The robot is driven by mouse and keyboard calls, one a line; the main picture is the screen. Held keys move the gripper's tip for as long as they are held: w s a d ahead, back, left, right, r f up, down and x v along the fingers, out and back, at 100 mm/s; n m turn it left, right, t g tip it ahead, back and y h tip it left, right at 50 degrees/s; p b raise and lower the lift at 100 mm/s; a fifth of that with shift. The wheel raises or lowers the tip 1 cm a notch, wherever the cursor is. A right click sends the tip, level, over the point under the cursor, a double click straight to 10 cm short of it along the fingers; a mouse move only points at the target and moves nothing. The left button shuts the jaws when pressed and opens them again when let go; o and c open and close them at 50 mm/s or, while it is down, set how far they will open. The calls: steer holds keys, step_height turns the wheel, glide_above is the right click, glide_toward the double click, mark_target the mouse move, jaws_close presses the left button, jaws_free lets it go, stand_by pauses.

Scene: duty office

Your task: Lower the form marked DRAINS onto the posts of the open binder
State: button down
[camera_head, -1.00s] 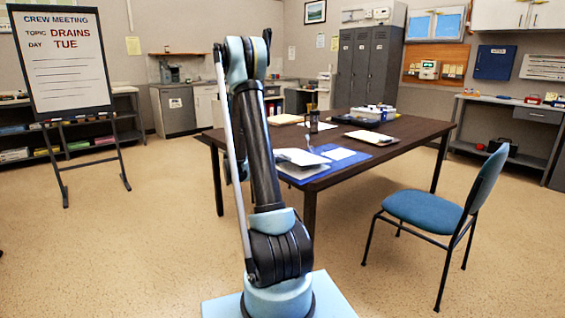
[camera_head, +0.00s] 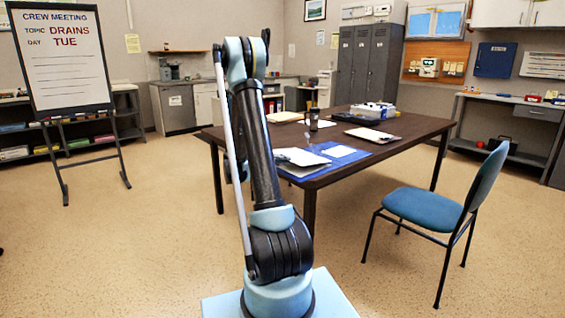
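On the dark table (camera_head: 410,128) a blue mat (camera_head: 312,171) lies near the front left corner. A white and grey item that looks like the open binder (camera_head: 300,157) lies on its left part, partly behind my arm. A white sheet (camera_head: 339,151) lies flat on the mat to its right. I cannot read any marking on these papers, nor make out the binder's posts. A small pale shape shows just above the binder; I cannot tell what it is. My gripper cannot be made out; my own arm covers the area left of the binder.
A dark bottle or cup (camera_head: 314,118), a clipboard with paper (camera_head: 372,136) and a box of items (camera_head: 375,111) stand on the table. A blue chair (camera_head: 440,207) is at the right. A board reading DRAINS (camera_head: 62,60) stands at the left. The floor between is clear.

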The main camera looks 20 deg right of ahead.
steer(key=shift+f, duration=0.1)
stand_by(0.3)
steer(key=c, duration=1.7)
jaws_free()
